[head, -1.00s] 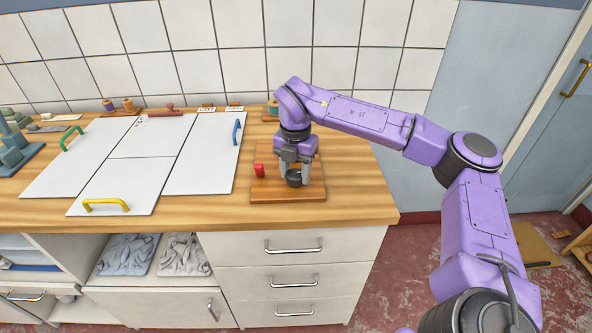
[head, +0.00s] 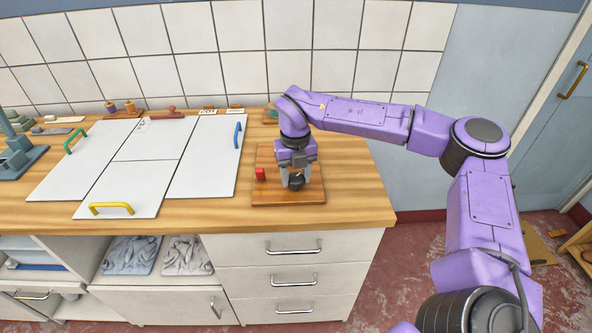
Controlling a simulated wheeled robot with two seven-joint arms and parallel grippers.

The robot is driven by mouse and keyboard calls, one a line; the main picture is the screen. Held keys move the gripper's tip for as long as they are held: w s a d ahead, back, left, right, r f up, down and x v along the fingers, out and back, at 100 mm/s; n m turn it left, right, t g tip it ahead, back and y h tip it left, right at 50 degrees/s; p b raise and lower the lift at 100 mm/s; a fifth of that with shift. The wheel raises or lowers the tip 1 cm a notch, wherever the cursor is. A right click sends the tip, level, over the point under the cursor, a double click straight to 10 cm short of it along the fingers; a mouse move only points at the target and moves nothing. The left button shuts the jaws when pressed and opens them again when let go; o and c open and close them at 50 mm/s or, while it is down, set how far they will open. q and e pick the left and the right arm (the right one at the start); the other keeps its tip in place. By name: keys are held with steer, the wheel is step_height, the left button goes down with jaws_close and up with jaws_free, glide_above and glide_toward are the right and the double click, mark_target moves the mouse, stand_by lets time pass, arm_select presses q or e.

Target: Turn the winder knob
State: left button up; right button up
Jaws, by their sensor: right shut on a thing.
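The winder knob (head: 296,182) is a small dark round knob on a brown wooden board (head: 290,197) on the counter. My right gripper (head: 297,178) points down over the board, its fingers shut on the knob from both sides and partly hiding it. My left gripper is not in view.
The counter right of the board is clear. Drawers (head: 293,246) are below.

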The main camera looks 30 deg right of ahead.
steer(key=n+p, duration=0.1)
steer(key=n, duration=0.1)
steer(key=n+p, duration=0.1)
steer(key=n, duration=0.1)
steer(key=n+p, duration=0.2)
steer(key=shift+r, duration=0.25)
steer(key=n+p, duration=0.2)
steer(key=n, duration=0.2)
steer(key=shift+p, duration=0.35)
steer(key=shift+f+n+p, duration=0.15)
steer(key=shift+n+p, duration=0.3)
steer(key=shift+n, duration=0.55)
steer(key=o, duration=1.1)
steer(key=shift+c, duration=0.2)
